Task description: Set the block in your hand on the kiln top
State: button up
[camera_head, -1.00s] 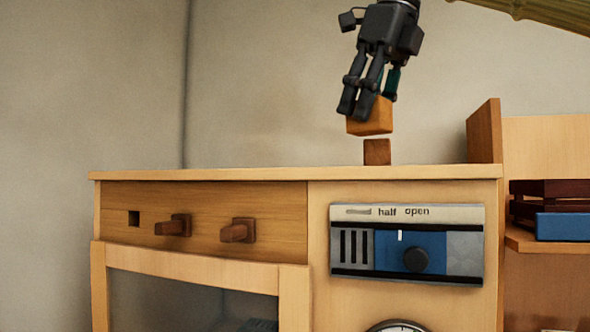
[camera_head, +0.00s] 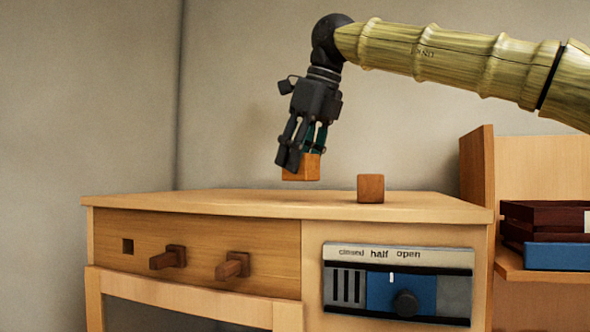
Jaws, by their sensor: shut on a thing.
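My gripper (camera_head: 291,160) is shut on an orange-brown wooden block (camera_head: 303,168), holding its upper left part. The block hangs a little above the kiln top (camera_head: 230,201), near its middle, with a small gap showing under it. The kiln top is a pale wooden surface, seen at a low angle. A second, similar brown block (camera_head: 370,188) rests on the kiln top, to the right of the held block and apart from it.
The kiln front has two wooden pegs (camera_head: 230,266) and a panel (camera_head: 398,282) with a dark knob, marked "half" and "open". An upright wooden board (camera_head: 476,168) stands at the right end. The left part of the top is bare.

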aim_at(296, 175)
jog(key=shift+w+a+r, duration=0.1)
jog(key=shift+w+a, duration=0.1)
jog(key=shift+w, duration=0.05)
jog(key=shift+w+a+f+p, duration=0.1)
jog(key=shift+a+f+p, duration=0.05)
jog(key=shift+f+p, duration=0.85)
jog(key=shift+f, duration=0.8)
jog(key=shift+f, duration=0.1)
jog(key=shift+f, duration=0.15)
jog(key=o, duration=1)
